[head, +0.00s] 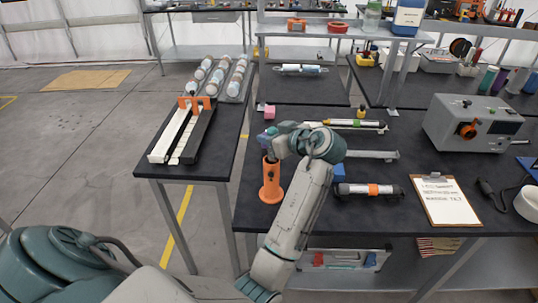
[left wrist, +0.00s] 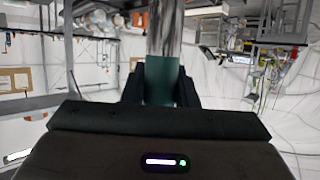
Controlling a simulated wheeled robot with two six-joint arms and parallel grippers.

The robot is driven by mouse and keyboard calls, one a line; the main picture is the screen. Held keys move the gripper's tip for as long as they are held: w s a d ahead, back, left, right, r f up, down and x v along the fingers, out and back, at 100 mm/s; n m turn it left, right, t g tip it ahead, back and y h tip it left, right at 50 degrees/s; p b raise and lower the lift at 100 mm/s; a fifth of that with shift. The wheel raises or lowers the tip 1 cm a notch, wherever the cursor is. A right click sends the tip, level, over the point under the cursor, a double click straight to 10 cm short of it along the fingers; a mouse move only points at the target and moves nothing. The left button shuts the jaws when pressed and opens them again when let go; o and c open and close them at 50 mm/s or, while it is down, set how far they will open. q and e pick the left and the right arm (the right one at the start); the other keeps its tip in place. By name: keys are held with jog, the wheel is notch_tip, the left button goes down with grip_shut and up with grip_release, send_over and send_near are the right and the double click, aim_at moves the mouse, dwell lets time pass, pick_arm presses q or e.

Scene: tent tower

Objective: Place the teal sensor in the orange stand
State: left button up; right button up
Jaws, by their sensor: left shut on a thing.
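My left gripper (head: 268,141) is at the top of the orange stand (head: 270,184), which stands upright near the left front of the dark table. In the left wrist view the gripper (left wrist: 160,88) has its two black fingers shut on the teal sensor (left wrist: 163,80). A shiny silver shaft (left wrist: 164,28) extends from the teal part, away from the gripper. In the head view the sensor is mostly hidden by the gripper and arm, so I cannot tell whether it is inside the stand or above it. My right gripper is not in view.
An orange-banded cylinder (head: 369,189), a clipboard (head: 444,200) and a grey instrument box (head: 472,125) are to the right. A side table (head: 225,150) on the left holds a black and white rack (head: 183,135).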

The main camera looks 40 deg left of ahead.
pick_arm(q)
jog(key=shift+f, duration=0.85)
notch_tip(320, 180, down, 3)
jog(key=shift+s+a+f+p, duration=0.1)
jog(key=shift+p, duration=0.7)
jog(key=shift+f, duration=0.25)
jog(key=shift+f+b, duration=0.25)
jog(key=shift+b, duration=0.05)
jog(key=o, duration=1)
jog(key=shift+r, duration=0.1)
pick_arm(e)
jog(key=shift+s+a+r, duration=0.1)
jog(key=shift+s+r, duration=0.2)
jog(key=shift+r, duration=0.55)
